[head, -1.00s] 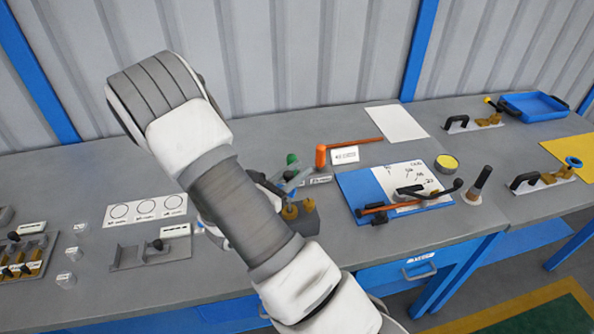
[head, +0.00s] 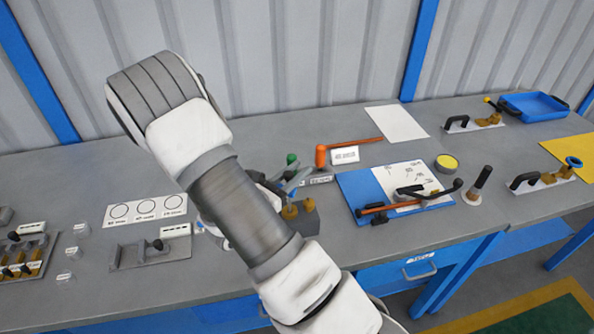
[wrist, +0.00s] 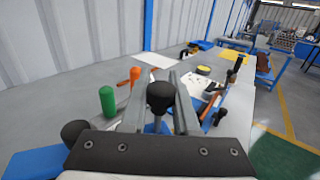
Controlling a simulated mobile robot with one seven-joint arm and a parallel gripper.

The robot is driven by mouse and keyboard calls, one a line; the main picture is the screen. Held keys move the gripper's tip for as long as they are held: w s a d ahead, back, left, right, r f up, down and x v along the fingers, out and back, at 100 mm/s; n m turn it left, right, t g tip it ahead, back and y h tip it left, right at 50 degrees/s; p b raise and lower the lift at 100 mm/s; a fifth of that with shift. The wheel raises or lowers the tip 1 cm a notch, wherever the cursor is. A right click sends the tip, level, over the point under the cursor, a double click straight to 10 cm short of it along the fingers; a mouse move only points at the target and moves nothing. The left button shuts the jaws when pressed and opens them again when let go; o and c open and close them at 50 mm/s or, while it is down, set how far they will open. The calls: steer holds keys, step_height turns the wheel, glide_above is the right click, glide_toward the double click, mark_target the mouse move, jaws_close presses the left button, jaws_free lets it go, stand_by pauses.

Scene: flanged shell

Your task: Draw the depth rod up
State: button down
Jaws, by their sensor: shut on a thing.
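In the wrist view a black knob (wrist: 161,96) stands upright between the two grey fingers of my gripper (wrist: 160,106). It looks like the top of the depth rod; the shaft below is mostly hidden by the gripper body. The fingers are closed in on it from both sides. In the head view my forearm covers most of the gripper, and only a bit of its grey fingers (head: 294,181) shows above a grey block with brass-coloured parts (head: 300,213). The rod cannot be made out there.
A green knob (wrist: 107,101) stands close left of the fingers, with an orange-handled tool (wrist: 134,76) behind it. A dark round knob (wrist: 74,131) is near left. A blue board with a white sheet (head: 354,195) lies to the right. A drawer (head: 418,268) is below the bench top.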

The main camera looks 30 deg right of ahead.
stand_by(0.4)
steer(key=shift+r+p, duration=1.6)
steer(key=shift+r, duration=0.95)
steer(key=c, duration=0.6)
jaws_free()
steer(key=shift+c, duration=0.2)
steer(key=shift+f, duration=0.1)
steer(key=b+v, duration=0.2)
steer(key=v, duration=1.5)
steer(key=shift+a, duration=0.2)
